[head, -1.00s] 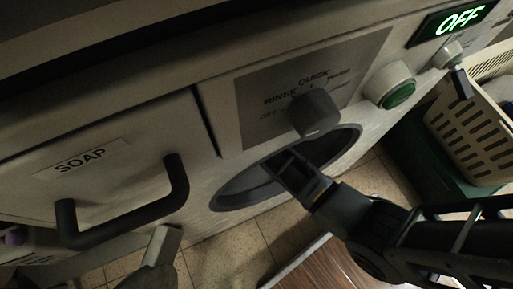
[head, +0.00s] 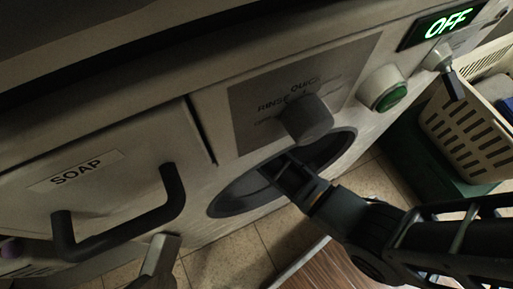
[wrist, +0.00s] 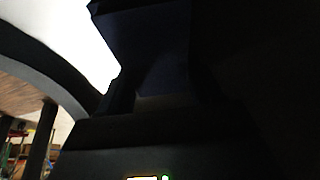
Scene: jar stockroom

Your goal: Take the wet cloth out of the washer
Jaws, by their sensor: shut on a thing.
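The washer (head: 205,180) has a round dark-rimmed opening (head: 228,205) in its front. My gripper (head: 285,172) reaches into this opening, its fingers inside the rim. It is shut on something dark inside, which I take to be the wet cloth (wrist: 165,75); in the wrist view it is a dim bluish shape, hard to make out. The rest of the drum's inside is too dark to see. The display (head: 446,24) reads OFF.
The soap drawer handle (head: 172,195) sticks out left of the opening, and a knob (head: 306,120) sits just above it. A green button (head: 390,96) is to the right. A slatted cream basket (head: 465,135) stands on a green thing at right. Tiled floor shows below.

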